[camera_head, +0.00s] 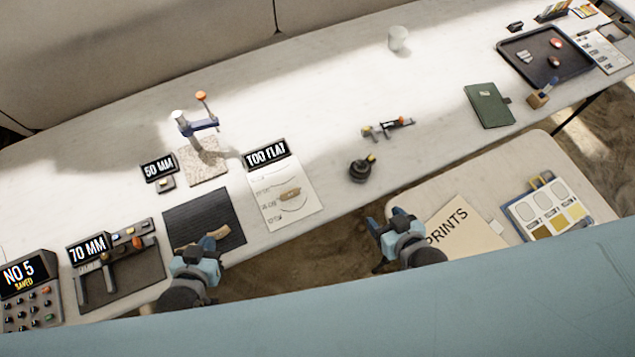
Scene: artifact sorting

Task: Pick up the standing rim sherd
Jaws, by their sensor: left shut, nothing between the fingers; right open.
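A small curved brown sherd (217,232) is on the black ribbed mat (200,214), near its front right part. It looks raised on edge, but it is small and partly behind my gripper. My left gripper (199,250) is just in front of it, shut and empty; I cannot tell if they touch. A second tan sherd (290,194) lies on the white sheet (285,218) with printed curves, below the "TOO FLAT" sign (266,153). My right gripper (388,222) is open and empty, over the gap in front of the table.
A clamp stand (198,126) on a speckled block stands behind the mat. A caliper tray (133,275) and a button box (28,306) are at left. A black round pot (360,170) stands right of the sheet. A side table with a "PRINTS" folder (462,228) is at right.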

